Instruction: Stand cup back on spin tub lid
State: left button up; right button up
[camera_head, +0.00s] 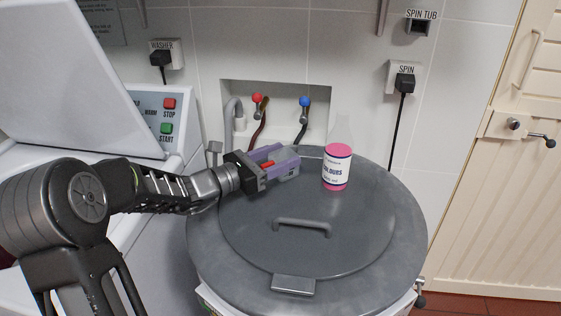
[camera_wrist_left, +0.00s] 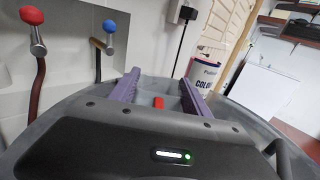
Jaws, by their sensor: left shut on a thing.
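My left gripper (camera_head: 284,161), with purple fingers, is low over the back left part of the grey spin tub lid (camera_head: 255,228). It is shut on the cup (camera_head: 286,172), which shows only as a pale, see-through patch at the fingers. The fingers hide much of the cup, and I cannot tell whether it touches the lid or how it is tilted. The left wrist view shows the fingers (camera_wrist_left: 158,95) pointing past the lid's rim, with the cup hardly visible between them. My right gripper is not in view.
A clear bottle with pink contents (camera_head: 337,168) stands upright on the lid, just right of the fingers. The lid's handle (camera_head: 303,225) rises nearer the front. Red (camera_head: 257,98) and blue (camera_head: 305,101) taps are behind. The lid's front and right are clear.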

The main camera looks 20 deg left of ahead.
pick_arm(q)
jog(key=shift+f, duration=0.7)
jog(key=shift+f+b, duration=0.25)
jog(key=shift+b, duration=0.05)
jog(key=o, duration=1.4)
jog(key=shift+r, duration=0.1)
jog(key=shift+r, duration=0.15)
jog(key=shift+s+a+p, duration=0.1)
jog(key=shift+a+p, duration=0.05)
jog(key=shift+p, duration=0.15)
jog(key=v, duration=1.1)
jog(key=shift+s+a+b, duration=0.2)
jog(key=shift+s+b, duration=0.15)
jog(key=shift+b, duration=0.05)
